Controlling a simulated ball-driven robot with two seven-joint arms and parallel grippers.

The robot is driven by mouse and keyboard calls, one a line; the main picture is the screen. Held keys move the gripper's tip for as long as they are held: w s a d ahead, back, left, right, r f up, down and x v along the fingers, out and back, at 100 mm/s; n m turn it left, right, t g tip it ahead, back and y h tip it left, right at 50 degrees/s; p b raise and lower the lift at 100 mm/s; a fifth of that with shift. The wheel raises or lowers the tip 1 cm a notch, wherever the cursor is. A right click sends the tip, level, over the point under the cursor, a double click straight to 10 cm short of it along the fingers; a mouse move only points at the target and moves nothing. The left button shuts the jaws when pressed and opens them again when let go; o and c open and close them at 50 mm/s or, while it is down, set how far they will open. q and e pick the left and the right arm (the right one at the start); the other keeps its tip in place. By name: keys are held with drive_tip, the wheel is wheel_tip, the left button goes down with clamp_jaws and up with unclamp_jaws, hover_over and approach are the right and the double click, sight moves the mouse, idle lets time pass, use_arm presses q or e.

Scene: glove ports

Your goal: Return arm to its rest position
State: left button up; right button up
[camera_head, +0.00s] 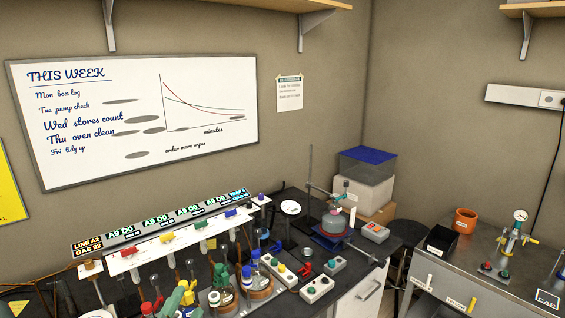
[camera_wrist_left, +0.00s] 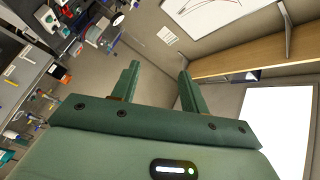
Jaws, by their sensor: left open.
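My left gripper (camera_wrist_left: 158,74) shows in the left wrist view with its two green fingers spread apart. Nothing is between them, and bare wall shows in the gap. In the head view my left gripper (camera_head: 178,299) is a small green shape at the bottom edge, in front of the crowded bench. Most of my left arm is out of the picture there. My right gripper shows in neither view.
A dark bench with a valve panel (camera_head: 170,238), flasks and small boxes fills the lower middle. A metal-topped bench (camera_head: 480,262) stands at right. A wooden shelf (camera_wrist_left: 240,55) and whiteboard (camera_head: 130,115) are on the wall.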

use_arm(q)
drive_tip(key=s+a+f+n+g+y, duration=0.55)
drive_tip(key=s+a+f+g, duration=0.6)
drive_tip(key=s, duration=0.55)
drive_tip(key=s+d+f+g+h+b, duration=0.1)
drive_tip(key=s+f+b, duration=0.15)
drive_tip(key=f, duration=1.05)
drive_tip(key=s+d+f+n+g+h+b, duration=0.1)
drive_tip(key=d+f+b, duration=0.15)
drive_tip(key=f, duration=1.05)
drive_tip(key=s+d+f+h+b, duration=0.15)
drive_tip(key=f+b, duration=0.25)
drive_tip(key=f, duration=0.9)
drive_tip(key=s+a+f+n+g+h+b, duration=0.1)
drive_tip(key=s+f+n+g+b, duration=0.2)
drive_tip(key=s+f, duration=1.6)
wheel_tip(320, 180, down, 2)
drive_tip(key=b, duration=0.3)
drive_tip(key=shift+s+a, duration=0.15)
drive_tip(key=shift+s, duration=0.25)
